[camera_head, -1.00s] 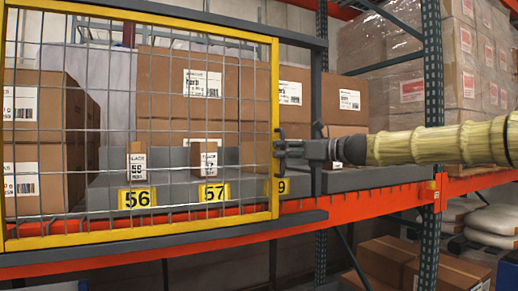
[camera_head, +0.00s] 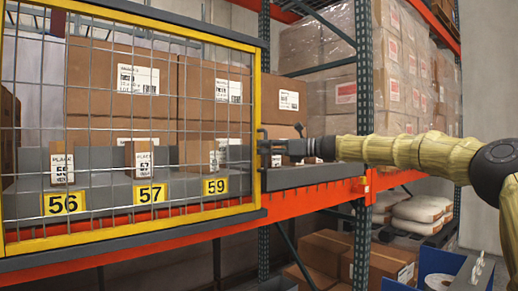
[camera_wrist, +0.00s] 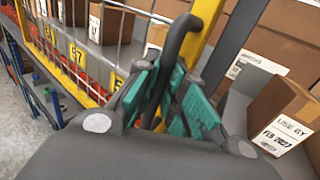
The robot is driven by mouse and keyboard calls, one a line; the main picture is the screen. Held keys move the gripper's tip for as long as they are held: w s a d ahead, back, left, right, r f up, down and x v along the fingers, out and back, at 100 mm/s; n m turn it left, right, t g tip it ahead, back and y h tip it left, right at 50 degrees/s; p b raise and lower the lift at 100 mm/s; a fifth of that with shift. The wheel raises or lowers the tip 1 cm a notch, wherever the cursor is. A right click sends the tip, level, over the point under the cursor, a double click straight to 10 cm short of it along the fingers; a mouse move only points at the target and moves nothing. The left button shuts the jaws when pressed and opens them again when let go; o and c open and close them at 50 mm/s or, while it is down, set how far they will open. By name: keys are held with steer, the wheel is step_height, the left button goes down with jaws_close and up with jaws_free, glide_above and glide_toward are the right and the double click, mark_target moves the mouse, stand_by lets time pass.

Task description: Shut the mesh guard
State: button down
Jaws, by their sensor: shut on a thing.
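The mesh guard (camera_head: 257,100) is a yellow frame with grey wire mesh, standing across the left and middle of the shelf bay in the head view. Its yellow upright also shows in the wrist view (camera_wrist: 204,30). A dark bar handle (camera_wrist: 178,42) stands at that upright. My gripper (camera_head: 274,147) is at the guard's right edge, shut on the handle. In the wrist view its teal finger pads (camera_wrist: 172,88) lie on both sides of the bar. Number plates 56, 57 and 59 (camera_head: 215,186) are behind the mesh. A stretch of shelf right of the guard is uncovered.
An orange shelf beam (camera_head: 310,198) runs below the guard to a green rack post (camera_head: 364,90). Large cartons (camera_head: 213,95) stand behind the mesh. A carton marked "USE BY" (camera_wrist: 283,108) is right of my gripper in the wrist view. Wrapped pallets (camera_head: 405,80) stand farther right.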

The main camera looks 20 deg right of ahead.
steer(key=shift+d+r, duration=0.15)
steer(key=c, duration=1.8)
jaws_free()
steer(key=shift+o, duration=0.2)
steer(key=shift+w+d, duration=0.15)
steer(key=v, duration=1.2)
